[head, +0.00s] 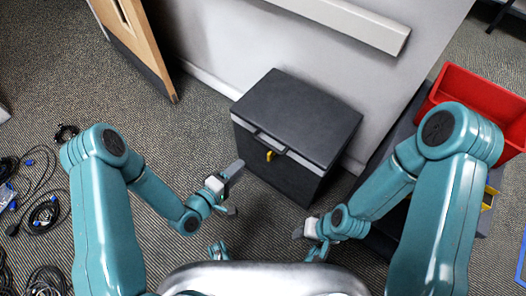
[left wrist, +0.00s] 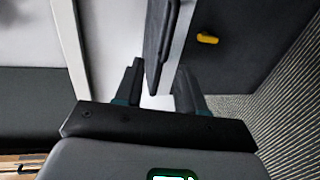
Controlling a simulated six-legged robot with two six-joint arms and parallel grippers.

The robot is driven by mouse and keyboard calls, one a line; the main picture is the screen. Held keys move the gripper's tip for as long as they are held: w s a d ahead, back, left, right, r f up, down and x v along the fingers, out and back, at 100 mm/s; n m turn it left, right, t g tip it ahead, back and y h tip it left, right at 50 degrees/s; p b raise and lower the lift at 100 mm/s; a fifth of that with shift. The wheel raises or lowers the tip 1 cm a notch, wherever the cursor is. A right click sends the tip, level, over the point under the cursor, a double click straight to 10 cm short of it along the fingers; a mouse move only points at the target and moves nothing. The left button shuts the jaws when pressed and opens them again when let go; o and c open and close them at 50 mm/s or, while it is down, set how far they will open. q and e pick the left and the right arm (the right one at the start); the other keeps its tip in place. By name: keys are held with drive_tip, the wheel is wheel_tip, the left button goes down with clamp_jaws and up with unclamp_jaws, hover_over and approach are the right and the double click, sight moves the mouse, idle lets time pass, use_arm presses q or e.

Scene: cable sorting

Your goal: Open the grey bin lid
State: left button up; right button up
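The dark grey bin (head: 290,165) stands on the carpet by the wall, its flat lid (head: 300,105) closed. The lid has a bar handle (head: 268,142) on its front edge, above a yellow latch (head: 270,156). My left gripper (head: 236,190) is open and empty, just in front and to the left of the handle. In the left wrist view, a dark bar, seemingly the handle (left wrist: 156,45), shows between the parted fingers; contact cannot be told. The yellow latch (left wrist: 207,38) is to its right. My right gripper (head: 308,230) is low at the bin's front right corner, its fingers unclear.
A red crate (head: 470,90) stands on a dark surface at the right. A wooden door (head: 140,40) is at the upper left. Several coiled cables (head: 45,212) lie on the carpet at the far left. The wall stands close behind the bin. Carpet left of the bin is clear.

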sight(267, 144)
use_arm(q)
drive_tip(key=b+x, duration=0.1)
drive_tip(key=x, duration=0.4)
drive_tip(key=f+b+x, duration=0.1)
drive_tip(key=b+x, duration=0.1)
drive_tip(key=x, duration=0.4)
drive_tip(key=f+b+x, duration=0.1)
drive_tip(key=x, duration=0.4)
drive_tip(key=shift+w, duration=0.1)
use_arm(e)
wheel_tip(267, 144, down, 5)
drive_tip(key=shift+d+f, duration=0.1)
drive_tip(key=shift+d, duration=0.05)
use_arm(q)
clamp_jaws()
use_arm(e)
drive_tip(key=shift+w, duration=0.1)
